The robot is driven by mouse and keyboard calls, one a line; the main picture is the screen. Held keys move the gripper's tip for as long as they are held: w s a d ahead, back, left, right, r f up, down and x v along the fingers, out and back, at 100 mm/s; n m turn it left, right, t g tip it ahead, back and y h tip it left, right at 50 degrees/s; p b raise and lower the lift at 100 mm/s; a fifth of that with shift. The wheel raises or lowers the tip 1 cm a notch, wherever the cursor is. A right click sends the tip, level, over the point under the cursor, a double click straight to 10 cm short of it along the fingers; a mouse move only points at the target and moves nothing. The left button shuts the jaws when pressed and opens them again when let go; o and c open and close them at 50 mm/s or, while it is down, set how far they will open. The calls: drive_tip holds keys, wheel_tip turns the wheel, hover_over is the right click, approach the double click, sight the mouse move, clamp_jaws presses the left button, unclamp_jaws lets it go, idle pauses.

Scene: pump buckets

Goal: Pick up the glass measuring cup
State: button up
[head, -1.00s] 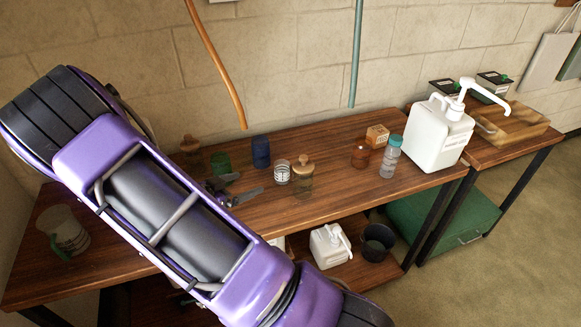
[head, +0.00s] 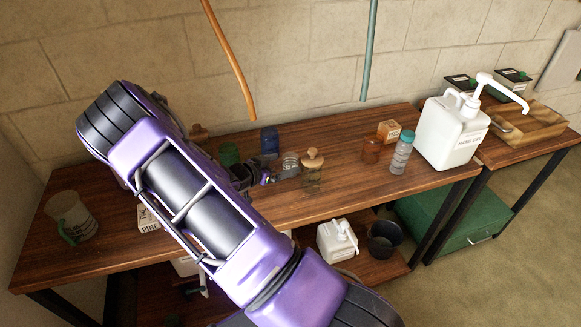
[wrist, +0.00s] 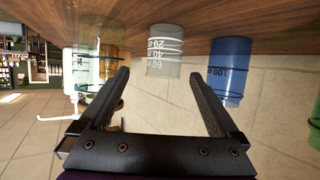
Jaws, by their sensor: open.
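My gripper (wrist: 160,88) is open and empty, with one finger on each side of the cup's line. In the head view my gripper (head: 284,172) is low beside the cup. Whether a finger touches the cup I cannot tell.
The wood-lidded jar (head: 312,174) stands close right of the cup. A blue cup (head: 269,140) and a green cup (head: 229,154) stand behind and left. An amber jar (head: 371,151), clear bottle (head: 402,154) and white pump jug (head: 451,132) stand farther right. Bare tabletop (head: 335,195) lies in front.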

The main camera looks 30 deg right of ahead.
sight(285, 162)
drive_tip(key=x, duration=0.5)
drive_tip(key=shift+w+f, duration=0.2)
drive_tip(key=shift+w, duration=0.05)
drive_tip(key=c, duration=1.5)
